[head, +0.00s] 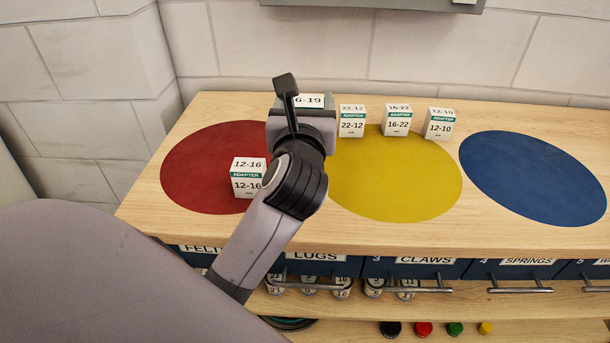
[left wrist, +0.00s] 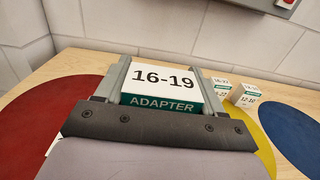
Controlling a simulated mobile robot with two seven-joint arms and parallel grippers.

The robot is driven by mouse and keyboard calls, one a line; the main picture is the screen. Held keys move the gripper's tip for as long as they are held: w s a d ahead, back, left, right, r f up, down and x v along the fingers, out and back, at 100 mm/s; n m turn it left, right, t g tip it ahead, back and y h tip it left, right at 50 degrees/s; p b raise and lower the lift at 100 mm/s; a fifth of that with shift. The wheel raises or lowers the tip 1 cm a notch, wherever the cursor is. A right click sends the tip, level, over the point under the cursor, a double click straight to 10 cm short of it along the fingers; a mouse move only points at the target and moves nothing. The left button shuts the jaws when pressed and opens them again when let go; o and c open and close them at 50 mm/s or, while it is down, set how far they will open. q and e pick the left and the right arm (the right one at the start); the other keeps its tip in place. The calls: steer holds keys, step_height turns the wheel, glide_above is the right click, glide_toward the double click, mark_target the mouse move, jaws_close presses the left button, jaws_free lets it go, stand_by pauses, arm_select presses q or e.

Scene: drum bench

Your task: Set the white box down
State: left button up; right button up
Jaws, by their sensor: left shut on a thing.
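A white box labelled 16-19 ADAPTER (left wrist: 165,80) is between the two fingers of my left gripper (left wrist: 163,92), which is shut on it. In the head view the top of this box (head: 309,101) shows behind the gripper (head: 306,108), near the back of the bench between the red and yellow discs. The gripper hides its lower part, so I cannot tell whether it touches the bench. My right gripper is in neither view.
A 12-16 box (head: 249,178) stands on the red disc (head: 200,180). The 22-12 (head: 352,121), 16-22 (head: 397,120) and 12-10 (head: 440,124) boxes stand at the back. The yellow disc (head: 400,185) is mostly clear; the blue disc (head: 532,178) is empty.

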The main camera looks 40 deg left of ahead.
arm_select(q)
step_height(320, 180, down, 9)
steer(key=shift+f+b, duration=0.15)
steer(key=shift+b, duration=0.75)
step_height(320, 180, down, 4)
steer(key=shift+r+b, duration=0.2)
steer(key=shift+b, duration=0.3)
steer(key=shift+f, duration=0.1)
steer(key=shift+f, duration=0.15)
steer(key=o, duration=1.1)
